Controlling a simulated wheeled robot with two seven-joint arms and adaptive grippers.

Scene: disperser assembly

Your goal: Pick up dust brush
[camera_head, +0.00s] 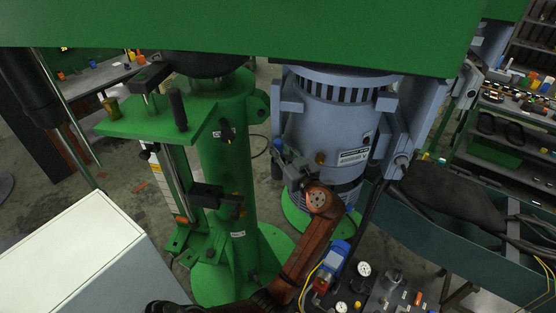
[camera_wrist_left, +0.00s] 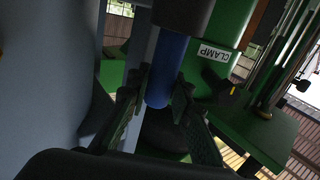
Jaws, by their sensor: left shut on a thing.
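My left gripper (camera_head: 288,158) is at the end of my orange-brown arm, in front of the pale blue motor housing (camera_head: 325,115) in the head view. It is shut on a small blue piece (camera_head: 278,145), which looks like part of the dust brush. In the left wrist view my left gripper (camera_wrist_left: 158,100) has its dark fingers on either side of a blue cylindrical handle (camera_wrist_left: 166,75). A dark, thicker part (camera_wrist_left: 186,14) joins the handle at the top. The brush's bristles cannot be made out. My right gripper is not in view.
A green column (camera_head: 225,150) on a green base stands left of my arm. A green beam (camera_head: 240,25) crosses the top. A white cabinet (camera_head: 70,255) is at lower left. A panel with gauges (camera_head: 375,290) is at lower right. Shelves with parts (camera_head: 515,105) are at far right.

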